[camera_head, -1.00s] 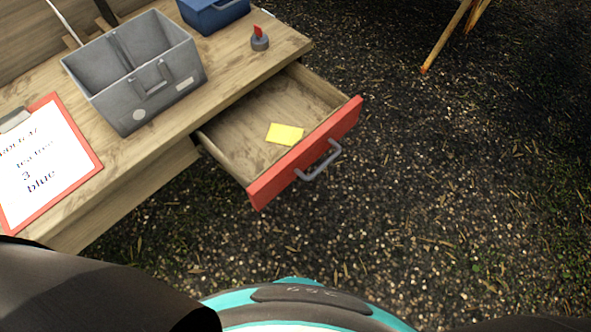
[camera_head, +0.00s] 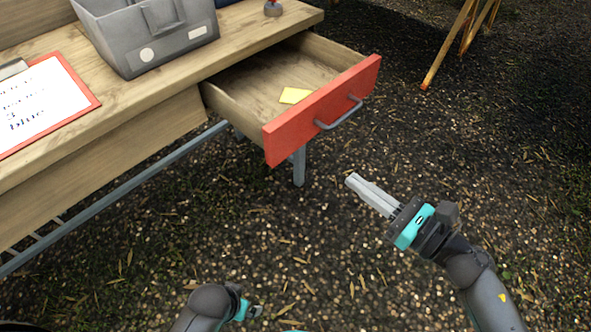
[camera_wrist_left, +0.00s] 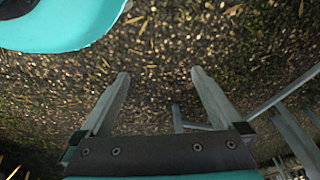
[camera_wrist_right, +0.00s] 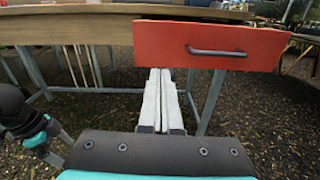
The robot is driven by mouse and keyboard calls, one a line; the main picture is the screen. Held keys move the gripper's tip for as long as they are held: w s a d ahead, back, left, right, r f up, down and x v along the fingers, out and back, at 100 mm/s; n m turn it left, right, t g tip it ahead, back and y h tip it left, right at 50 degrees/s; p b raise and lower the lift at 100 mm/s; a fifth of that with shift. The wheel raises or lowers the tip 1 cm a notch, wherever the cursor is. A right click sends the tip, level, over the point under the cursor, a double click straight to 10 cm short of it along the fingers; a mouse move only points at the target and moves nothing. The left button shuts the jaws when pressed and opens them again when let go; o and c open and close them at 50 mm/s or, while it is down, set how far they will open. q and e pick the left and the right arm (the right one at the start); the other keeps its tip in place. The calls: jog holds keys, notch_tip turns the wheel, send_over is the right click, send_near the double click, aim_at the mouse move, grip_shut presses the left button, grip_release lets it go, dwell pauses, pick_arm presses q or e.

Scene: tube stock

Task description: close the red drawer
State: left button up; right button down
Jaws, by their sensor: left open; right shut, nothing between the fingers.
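The red drawer (camera_head: 322,110) stands pulled out from the wooden table, its red front and grey handle (camera_head: 339,114) facing right and toward me. A yellow note (camera_head: 294,95) lies inside it. My right gripper (camera_head: 351,179) is shut and empty, a little below and in front of the drawer front, apart from it. In the right wrist view the red front (camera_wrist_right: 165,44) spans the upper right, with the shut fingers (camera_wrist_right: 160,72) pointing at its lower left part. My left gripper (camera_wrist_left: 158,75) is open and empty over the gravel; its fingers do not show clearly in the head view.
The table (camera_head: 110,101) carries a grey divided bin (camera_head: 165,50), a red-edged clipboard (camera_head: 92,98) and a small grey and red item (camera_head: 272,9). A table leg (camera_head: 299,168) stands below the drawer. Open gravel lies to the right.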

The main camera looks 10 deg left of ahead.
send_near(290, 138)
jog(key=shift+n, duration=0.4)
jog(key=x, duration=0.5)
jog(key=shift+w+a+b, duration=0.1)
jog(key=shift+w+b, duration=0.1)
jog(key=shift+b, duration=0.15)
jog(key=shift+w+a, duration=0.35)
jog(key=shift+a, duration=0.25)
pick_arm(q)
jog(key=shift+w+d+r, duration=0.1)
jog(key=shift+w+r, duration=0.45)
jog(key=shift+r, duration=0.35)
pick_arm(e)
jog(key=shift+w, duration=0.1)
